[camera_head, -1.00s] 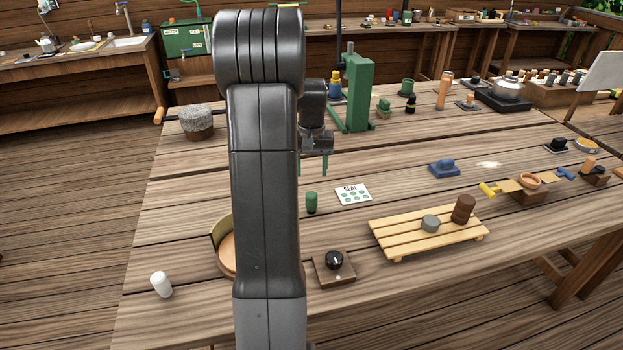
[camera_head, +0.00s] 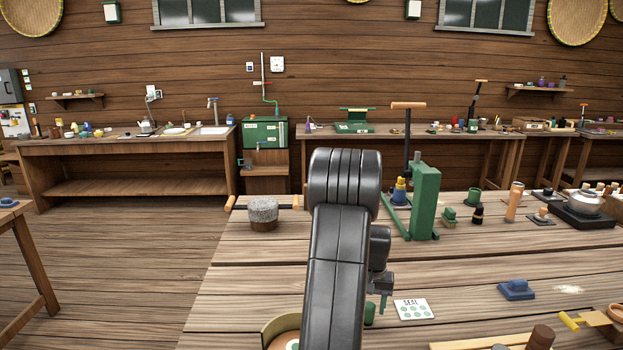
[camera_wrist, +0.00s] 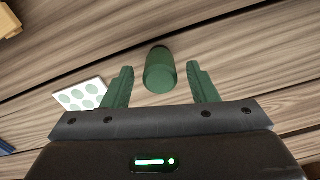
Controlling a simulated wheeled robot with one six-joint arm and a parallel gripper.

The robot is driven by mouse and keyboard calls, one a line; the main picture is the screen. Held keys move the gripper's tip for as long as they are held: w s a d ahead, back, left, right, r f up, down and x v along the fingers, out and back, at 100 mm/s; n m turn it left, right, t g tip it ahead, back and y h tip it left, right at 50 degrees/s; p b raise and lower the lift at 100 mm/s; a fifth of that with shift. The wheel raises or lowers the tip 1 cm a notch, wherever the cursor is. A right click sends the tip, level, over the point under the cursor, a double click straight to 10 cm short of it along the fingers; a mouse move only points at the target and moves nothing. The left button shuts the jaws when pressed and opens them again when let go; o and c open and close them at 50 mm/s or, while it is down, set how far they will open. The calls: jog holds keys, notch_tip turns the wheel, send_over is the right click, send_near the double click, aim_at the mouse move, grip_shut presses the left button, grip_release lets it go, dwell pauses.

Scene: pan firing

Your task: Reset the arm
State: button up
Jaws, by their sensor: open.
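My gripper (camera_wrist: 160,85) is open in the wrist view, its two green fingers apart. A small green cylinder (camera_wrist: 160,68) stands on the table between and a little beyond the fingertips, and nothing is held. In the head view my gripper (camera_head: 383,300) hangs over the near part of the table, partly hidden by my arm. The green cylinder (camera_head: 369,314) shows just below it, partly covered by my arm. The white SEAL card with green dots (camera_head: 414,309) lies to the right of it, and also shows in the wrist view (camera_wrist: 82,95).
A green press (camera_head: 425,205), a stone-topped block (camera_head: 263,213) and a blue block (camera_head: 516,290) stand on the wooden table (camera_head: 240,285). Wall benches run along the back. Floor is clear at left.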

jog(key=shift+f, duration=1.05)
jog(key=shift+r, duration=1.75)
jog(key=shift+f, duration=0.1)
